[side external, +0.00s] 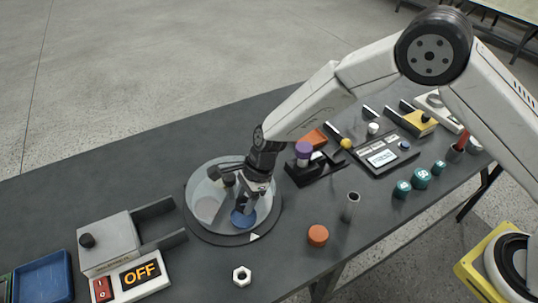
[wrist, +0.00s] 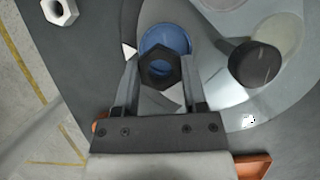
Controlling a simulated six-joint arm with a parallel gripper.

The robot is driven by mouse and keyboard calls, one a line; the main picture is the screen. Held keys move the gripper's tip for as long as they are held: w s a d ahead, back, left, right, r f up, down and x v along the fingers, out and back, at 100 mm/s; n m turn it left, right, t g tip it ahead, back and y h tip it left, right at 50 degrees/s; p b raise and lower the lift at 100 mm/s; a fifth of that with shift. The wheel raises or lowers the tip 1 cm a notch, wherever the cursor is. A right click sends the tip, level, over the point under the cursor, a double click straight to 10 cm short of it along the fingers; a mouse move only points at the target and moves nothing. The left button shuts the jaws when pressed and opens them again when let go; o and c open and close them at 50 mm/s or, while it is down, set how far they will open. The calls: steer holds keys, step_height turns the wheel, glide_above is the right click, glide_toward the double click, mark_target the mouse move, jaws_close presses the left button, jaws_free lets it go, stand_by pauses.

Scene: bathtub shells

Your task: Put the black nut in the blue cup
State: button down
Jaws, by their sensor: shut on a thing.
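The black nut (wrist: 160,70) is a dark hexagonal ring with a round hole. In the wrist view it sits between the fingertips of my gripper (wrist: 160,78), which is shut on it. The blue cup (wrist: 165,37) shows just beyond the nut, its near part hidden by it. In the side view my gripper (side external: 255,188) points down over the round pale bowl (side external: 197,222). The blue cup (side external: 243,219) is inside the bowl, just below the fingertips. The nut is hard to make out there.
A dark knob (wrist: 256,63) stands beside my fingers over the bowl. A silver nut (side external: 242,276) and an orange cap (side external: 318,235) lie in front on the dark table. A switch box (side external: 130,278) is at left; a black rack (side external: 318,168) is at right.

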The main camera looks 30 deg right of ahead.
mark_target(245, 217)
steer(key=shift+w+f, duration=0.1)
steer(key=shift+w+a+f, duration=0.1)
steer(key=shift+f, duration=1.65)
steer(key=shift+f, duration=0.6)
steer(key=shift+c, duration=0.7)
jaws_free()
